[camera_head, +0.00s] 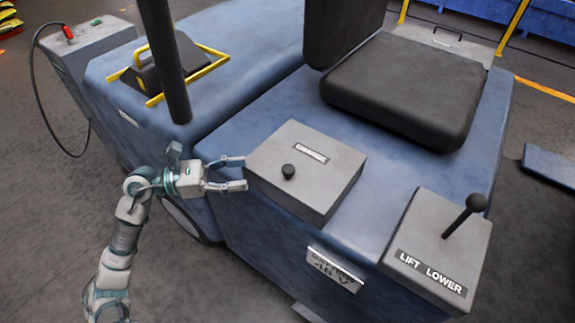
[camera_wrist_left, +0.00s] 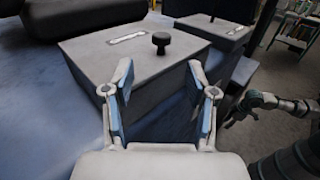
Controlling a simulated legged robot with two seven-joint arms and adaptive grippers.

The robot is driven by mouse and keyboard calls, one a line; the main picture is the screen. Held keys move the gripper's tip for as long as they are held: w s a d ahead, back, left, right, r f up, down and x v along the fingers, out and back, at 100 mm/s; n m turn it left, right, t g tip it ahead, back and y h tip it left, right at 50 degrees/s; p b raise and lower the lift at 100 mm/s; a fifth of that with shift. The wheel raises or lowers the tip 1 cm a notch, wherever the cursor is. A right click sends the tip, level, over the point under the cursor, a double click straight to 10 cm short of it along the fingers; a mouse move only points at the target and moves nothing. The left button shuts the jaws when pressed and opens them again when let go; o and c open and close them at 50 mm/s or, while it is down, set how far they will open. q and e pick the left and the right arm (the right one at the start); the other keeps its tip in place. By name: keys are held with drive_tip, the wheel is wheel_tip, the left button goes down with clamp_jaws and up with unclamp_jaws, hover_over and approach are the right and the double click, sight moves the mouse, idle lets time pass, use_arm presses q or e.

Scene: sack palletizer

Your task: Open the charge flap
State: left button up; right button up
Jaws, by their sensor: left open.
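A grey box with a flat lid (camera_head: 318,152) sits on the blue vehicle body, and the lid looks closed. It carries a small label, too small to read surely, and a black knob (camera_head: 288,171). The knob also shows in the left wrist view (camera_wrist_left: 161,42), standing up near the lid's edge. My left gripper (camera_head: 244,172) is open and empty at the box's left side, its fingers pointing at the box. In the left wrist view its fingers (camera_wrist_left: 160,72) frame the box's side, below the knob. Part of another arm, probably my right (camera_wrist_left: 268,101), shows at the right edge; its finger state is unclear.
A LIFT LOWER console (camera_head: 437,253) with a black lever (camera_head: 464,214) stands to the right. A black seat (camera_head: 405,85) is behind the box. A dark post (camera_head: 165,60) and yellow rails (camera_head: 205,70) stand at upper left. Open floor lies at lower left.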

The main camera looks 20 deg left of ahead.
sight(288, 168)
use_arm(q)
drive_tip(key=p+x, duration=0.1)
drive_tip(key=x, duration=1)
drive_tip(key=shift+w+d+p, duration=0.1)
drive_tip(key=shift+d+p, duration=0.3)
drive_tip(key=shift+a, duration=0.1)
use_arm(e)
wheel_tip(288, 168, down, 6)
drive_tip(key=shift+r, duration=0.1)
use_arm(q)
clamp_jaws()
